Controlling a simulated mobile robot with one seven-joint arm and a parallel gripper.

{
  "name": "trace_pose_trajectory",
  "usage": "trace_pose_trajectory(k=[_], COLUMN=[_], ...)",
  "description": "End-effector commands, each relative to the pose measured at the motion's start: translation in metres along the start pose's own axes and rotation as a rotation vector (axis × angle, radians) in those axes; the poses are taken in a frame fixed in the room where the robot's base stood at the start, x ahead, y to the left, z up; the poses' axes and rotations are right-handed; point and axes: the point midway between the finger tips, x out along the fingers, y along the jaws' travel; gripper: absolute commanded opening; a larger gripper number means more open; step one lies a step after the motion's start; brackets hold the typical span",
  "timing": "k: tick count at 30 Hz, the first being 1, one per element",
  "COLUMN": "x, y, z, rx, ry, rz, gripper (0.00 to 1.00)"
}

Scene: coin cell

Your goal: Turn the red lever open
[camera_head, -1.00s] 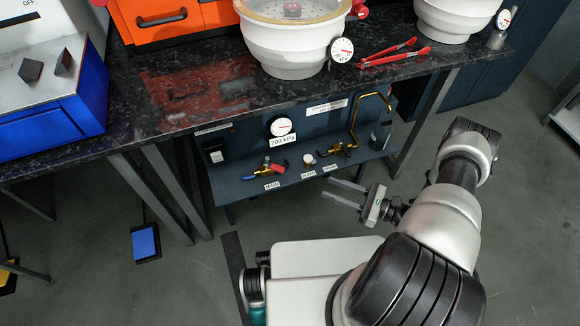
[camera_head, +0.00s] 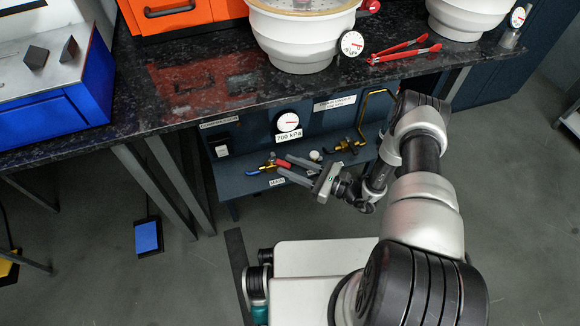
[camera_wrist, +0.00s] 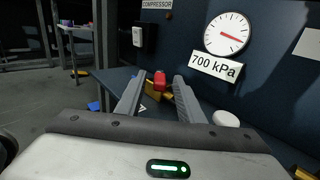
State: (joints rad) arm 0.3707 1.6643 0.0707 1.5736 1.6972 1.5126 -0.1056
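The red lever (camera_head: 283,163) sits on a small brass valve (camera_head: 268,167) with a blue end, on the dark shelf under the counter. My gripper (camera_head: 284,166) is open, its two grey fingers reaching left over the shelf with their tips close to the red lever. In the wrist view the red lever (camera_wrist: 159,79) shows between the fingertips of my gripper (camera_wrist: 157,84), seemingly just beyond them. I cannot tell whether a finger touches it. The fingers partly hide the valve and the lever's full direction.
A gauge (camera_head: 288,122) marked 700 kPa is on the panel behind. A white knob (camera_head: 315,156) and another brass valve (camera_head: 346,146) with a bent pipe stand to the right on the shelf. The counter (camera_head: 220,100) overhangs above, with a white bowl-shaped vessel (camera_head: 300,45).

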Motion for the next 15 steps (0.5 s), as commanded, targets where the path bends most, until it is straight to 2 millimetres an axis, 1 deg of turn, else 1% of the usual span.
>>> trace_pose_trajectory(k=[3, 10, 11, 15], x=[0.0048, 0.0052, 0.0052, 0.0050], y=[-0.0001, -0.0003, -0.0003, -0.0002], z=[0.0000, 0.0004, 0.0004, 0.0004], rx=[0.000, 0.000, 0.000, 0.000], ry=[0.000, 0.000, 0.000, 0.000], rz=[0.000, -0.001, -0.001, -0.001], gripper=[0.34, 0.34, 0.31, 0.07])
